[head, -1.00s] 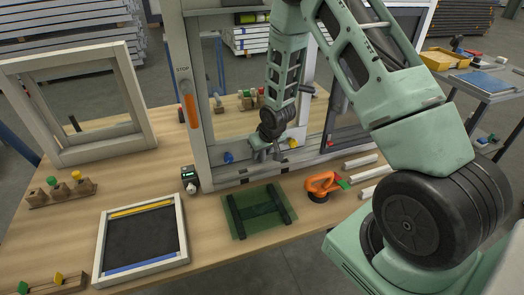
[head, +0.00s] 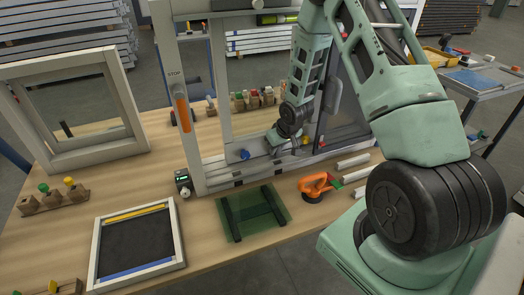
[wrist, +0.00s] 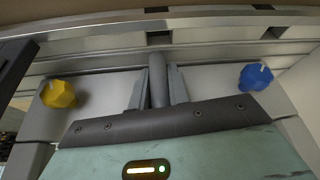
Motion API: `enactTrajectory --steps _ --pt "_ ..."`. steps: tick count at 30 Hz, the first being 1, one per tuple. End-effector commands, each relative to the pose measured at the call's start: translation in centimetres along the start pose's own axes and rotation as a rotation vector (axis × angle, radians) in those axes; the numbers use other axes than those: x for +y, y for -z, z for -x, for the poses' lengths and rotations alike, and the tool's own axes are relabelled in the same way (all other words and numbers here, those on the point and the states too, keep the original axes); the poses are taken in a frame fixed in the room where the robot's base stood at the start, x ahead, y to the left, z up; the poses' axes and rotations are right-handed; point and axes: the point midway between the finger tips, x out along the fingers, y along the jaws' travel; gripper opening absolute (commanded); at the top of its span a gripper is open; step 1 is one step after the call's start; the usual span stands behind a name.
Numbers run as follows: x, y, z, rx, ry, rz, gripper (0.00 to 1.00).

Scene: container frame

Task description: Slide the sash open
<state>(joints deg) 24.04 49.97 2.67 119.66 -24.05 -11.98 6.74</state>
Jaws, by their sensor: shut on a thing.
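The upright window frame (head: 182,130) stands on the bench with an orange "STOP" strip on its left post. Its light grey sash (head: 221,85) stands apart from the left post, leaving a narrow open gap. A blue knob (head: 244,154) and a yellow knob (head: 306,141) sit on the sash's bottom rail; both also show in the wrist view, the yellow one (wrist: 58,94) left and the blue one (wrist: 256,77) right. My gripper (wrist: 158,88) is shut on the grey upright handle (wrist: 159,87) between the knobs. My gripper (head: 275,140) partly hides the handle in the head view.
On the bench in front lie a green glass pane (head: 252,212), an orange suction lifter (head: 317,186), white strips (head: 352,162) and a small framed screen (head: 135,243). An empty frame (head: 132,105) stands left.

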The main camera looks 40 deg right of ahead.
Motion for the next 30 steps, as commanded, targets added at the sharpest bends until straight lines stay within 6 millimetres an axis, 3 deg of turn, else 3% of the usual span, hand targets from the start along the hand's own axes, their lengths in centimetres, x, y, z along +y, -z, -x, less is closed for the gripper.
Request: enactTrajectory --steps 3,6,18,19,21,30 --pt "2.3 -0.3 0.3 0.002 -0.001 -0.005 0.00" --pt "3.4 -0.5 0.4 0.002 0.000 -0.001 0.00" --pt "3.9 -0.6 0.3 0.004 0.002 0.003 0.00" --pt "3.9 -0.6 0.3 0.004 0.002 0.003 0.23" --pt "3.9 -0.6 0.3 0.004 0.002 0.003 0.39" --pt "3.9 -0.7 0.4 0.002 0.001 0.002 0.39"
